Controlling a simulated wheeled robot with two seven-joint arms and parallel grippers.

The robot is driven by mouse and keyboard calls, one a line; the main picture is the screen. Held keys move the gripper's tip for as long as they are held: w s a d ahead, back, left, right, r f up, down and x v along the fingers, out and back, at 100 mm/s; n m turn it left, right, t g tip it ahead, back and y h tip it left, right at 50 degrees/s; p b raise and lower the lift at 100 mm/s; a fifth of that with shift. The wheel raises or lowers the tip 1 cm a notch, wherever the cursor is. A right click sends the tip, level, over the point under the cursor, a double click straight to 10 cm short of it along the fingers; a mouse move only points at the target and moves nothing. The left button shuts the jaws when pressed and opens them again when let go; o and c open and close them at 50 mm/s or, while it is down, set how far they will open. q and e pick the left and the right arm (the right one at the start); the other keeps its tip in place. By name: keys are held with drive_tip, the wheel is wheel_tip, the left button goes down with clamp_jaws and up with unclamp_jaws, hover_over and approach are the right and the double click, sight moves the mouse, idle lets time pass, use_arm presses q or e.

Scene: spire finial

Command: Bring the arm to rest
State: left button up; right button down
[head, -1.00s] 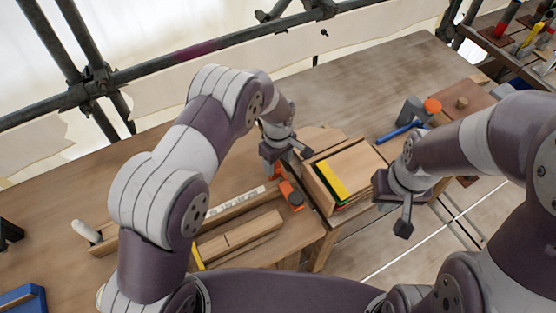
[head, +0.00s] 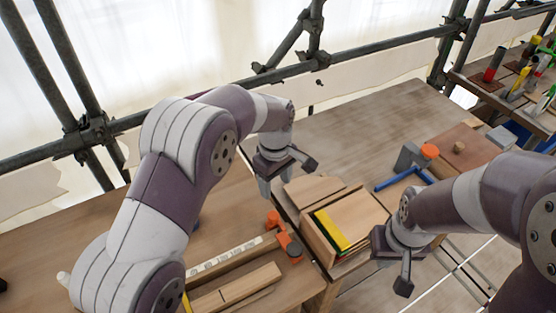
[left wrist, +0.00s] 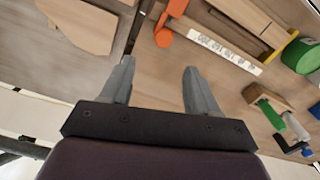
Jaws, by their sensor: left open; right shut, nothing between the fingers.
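My left gripper (head: 287,175) is above the workbench at the middle of the head view, beside the far-left side of the wooden box. In the left wrist view its two fingers (left wrist: 155,85) are apart with nothing between them. My right gripper (head: 405,272) hangs at the right of the wooden box in the head view, with its fingers together and nothing seen in them. Neither gripper is seen touching anything.
The wooden box (head: 315,243) holds boards and a yellow piece (head: 332,230). An orange clamp (head: 284,238) and a marked wooden strip (head: 232,255) lie left of it. A blue clamp bar (head: 394,181) lies behind. Scaffold pipes (head: 250,82) cross the back.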

use_arm(q)
drive_tip(key=s+a+r+m, duration=0.1)
drive_tip(key=s+a+m, duration=0.4)
drive_tip(key=s, duration=0.4)
drive_tip(key=s+a+m+t, duration=0.1)
drive_tip(key=s+a+m, duration=0.4)
drive_tip(key=s+a, duration=0.3)
drive_tip(key=shift+s+a+r, duration=0.15)
drive_tip(key=shift+s+r, duration=0.2)
drive_tip(key=shift+s, duration=0.65)
drive_tip(key=shift+w, duration=0.1)
